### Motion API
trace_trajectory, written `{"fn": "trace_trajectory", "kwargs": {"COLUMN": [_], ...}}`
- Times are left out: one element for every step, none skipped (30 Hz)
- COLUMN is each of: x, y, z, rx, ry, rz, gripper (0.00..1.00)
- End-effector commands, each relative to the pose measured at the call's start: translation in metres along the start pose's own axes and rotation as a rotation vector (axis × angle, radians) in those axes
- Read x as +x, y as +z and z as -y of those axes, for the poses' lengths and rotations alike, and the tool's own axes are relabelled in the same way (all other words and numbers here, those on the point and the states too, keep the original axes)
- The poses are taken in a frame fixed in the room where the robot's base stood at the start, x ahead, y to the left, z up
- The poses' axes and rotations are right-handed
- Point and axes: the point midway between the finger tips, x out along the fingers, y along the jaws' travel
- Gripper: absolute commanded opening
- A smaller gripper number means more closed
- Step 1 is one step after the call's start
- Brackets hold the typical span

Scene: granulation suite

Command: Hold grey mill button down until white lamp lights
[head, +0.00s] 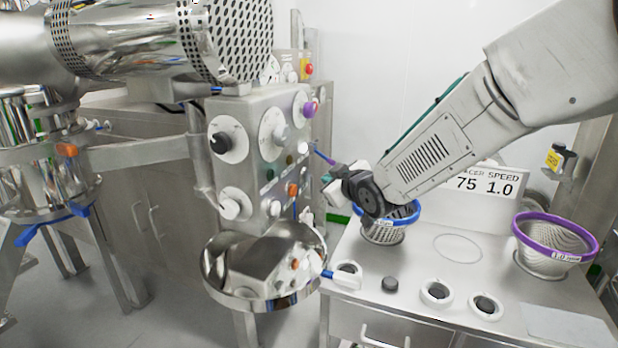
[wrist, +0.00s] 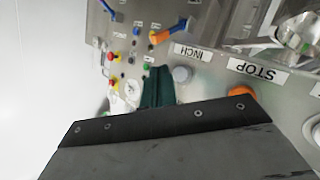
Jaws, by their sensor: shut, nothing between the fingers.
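The mill's control panel (head: 262,150) stands left of my gripper (head: 328,180) in the head view. In the wrist view a round grey button (wrist: 182,74) sits beside the INCH label (wrist: 192,52), which appears upside down. My gripper (wrist: 157,88) is shut and empty, its dark green fingertips just left of the grey button in that view. I cannot tell whether they touch the panel. An orange button (wrist: 240,92) lies further right by the STOP label (wrist: 257,70). A small pale round fitting (head: 303,147) is on the panel; I cannot tell whether it is the white lamp or lit.
A purple knob (head: 311,109) and a black knob (head: 219,142) stick out from the panel. A steel bowl (head: 215,290) is below it. The bench on the right holds a blue-rimmed screen (head: 383,236) and a purple-rimmed screen (head: 555,240).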

Motion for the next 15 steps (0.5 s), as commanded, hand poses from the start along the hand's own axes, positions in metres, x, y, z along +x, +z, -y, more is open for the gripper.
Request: {"fn": "trace_trajectory", "kwargs": {"x": [-0.004,-0.006,-0.009,-0.011,-0.013,-0.016,-0.018,-0.019,-0.021,-0.022,-0.023,-0.023,-0.024,-0.024,-0.024], "y": [0.003,0.004,0.007,0.008,0.01,0.012,0.013,0.014,0.015,0.016,0.016,0.017,0.017,0.017,0.017], "z": [-0.003,-0.005,-0.007,-0.009,-0.01,-0.012,-0.013,-0.014,-0.016,-0.016,-0.017,-0.017,-0.017,-0.017,-0.017], "rx": [0.0,0.0,0.0,0.0,0.001,0.0,-0.001,-0.001,0.0,0.0,0.0,0.0,0.0,0.0,0.0], "ry": [0.001,0.001,0.002,0.001,0.001,0.001,0.001,0.001,0.001,0.001,0.0,0.0,-0.001,-0.001,-0.001], "rz": [0.0,0.0,0.001,0.002,0.002,0.001,0.001,0.001,0.0,0.0,0.0,0.0,0.0,0.0,0.0], "gripper": [0.0,0.0,0.0,0.0,0.0,0.0,0.0,0.0,0.0,0.0,0.0,0.0,0.0,0.0,0.0]}}
